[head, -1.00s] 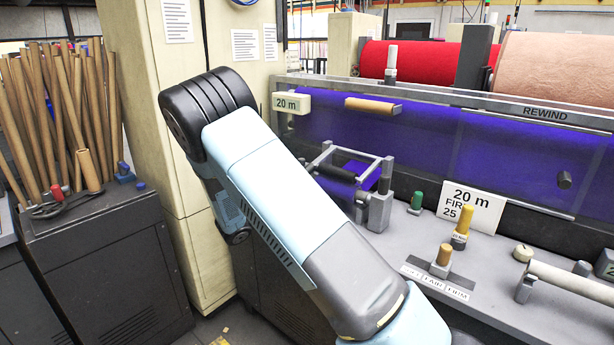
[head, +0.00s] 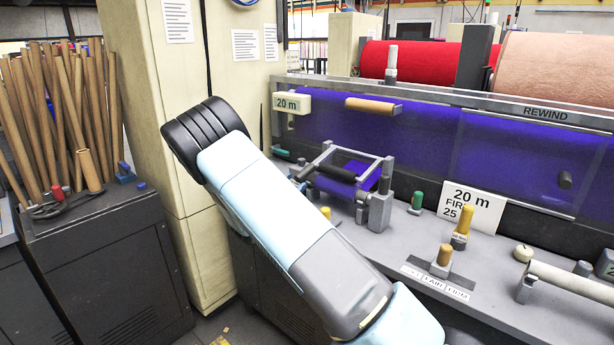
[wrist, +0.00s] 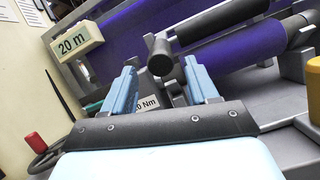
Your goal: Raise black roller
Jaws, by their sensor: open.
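The black roller (head: 337,174) lies in a small grey frame (head: 388,172) on the machine bench, with purple felt just behind and under it. In the head view my gripper is hidden behind my own arm.
The 20 m block (head: 291,103) is on the machine's left end; it also shows in the wrist view (wrist: 77,42). Cardboard tubes (head: 62,115) stand at left.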

